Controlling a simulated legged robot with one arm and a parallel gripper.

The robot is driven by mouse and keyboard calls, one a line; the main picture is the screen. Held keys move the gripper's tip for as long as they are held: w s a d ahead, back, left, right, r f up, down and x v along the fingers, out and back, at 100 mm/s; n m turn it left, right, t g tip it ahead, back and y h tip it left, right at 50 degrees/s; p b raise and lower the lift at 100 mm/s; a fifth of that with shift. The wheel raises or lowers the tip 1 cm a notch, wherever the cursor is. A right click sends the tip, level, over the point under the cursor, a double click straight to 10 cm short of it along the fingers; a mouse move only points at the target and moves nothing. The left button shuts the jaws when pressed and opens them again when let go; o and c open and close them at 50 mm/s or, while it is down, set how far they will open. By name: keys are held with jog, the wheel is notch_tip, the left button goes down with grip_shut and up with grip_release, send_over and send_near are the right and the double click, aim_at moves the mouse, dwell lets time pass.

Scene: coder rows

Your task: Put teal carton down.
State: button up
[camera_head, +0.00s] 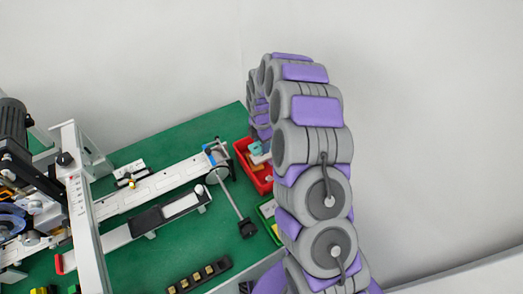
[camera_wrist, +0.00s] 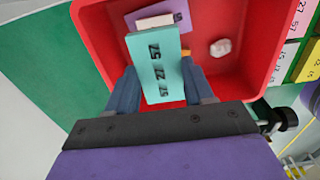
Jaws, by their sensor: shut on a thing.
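The teal carton (camera_wrist: 157,62) with dark printed figures is between the two fingers of my gripper (camera_wrist: 158,88) in the wrist view. My gripper is shut on it, and it is held over the red bin (camera_wrist: 275,30). A small teal patch of the carton (camera_head: 255,148) shows in the head view at the red bin (camera_head: 245,160), beside my arm. I cannot tell whether the carton touches what lies under it. My gripper is mostly hidden behind my arm in the head view.
Inside the red bin are a purple carton (camera_wrist: 148,12), a whitish block (camera_wrist: 155,21) and a pale pink lump (camera_wrist: 220,47). Pink and yellow-green cartons (camera_wrist: 309,60) stand right of the bin. A machine with rails (camera_head: 155,190) occupies the green table (camera_head: 150,265).

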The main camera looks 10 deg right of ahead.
jog(key=shift+a+f+b, duration=0.1)
jog(key=shift+f+b, duration=0.2)
jog(key=shift+f, duration=1.75)
jog(key=shift+f, duration=0.35)
jog(key=o, duration=0.8)
jog(key=shift+f, duration=0.1)
jog(key=shift+c, duration=0.2)
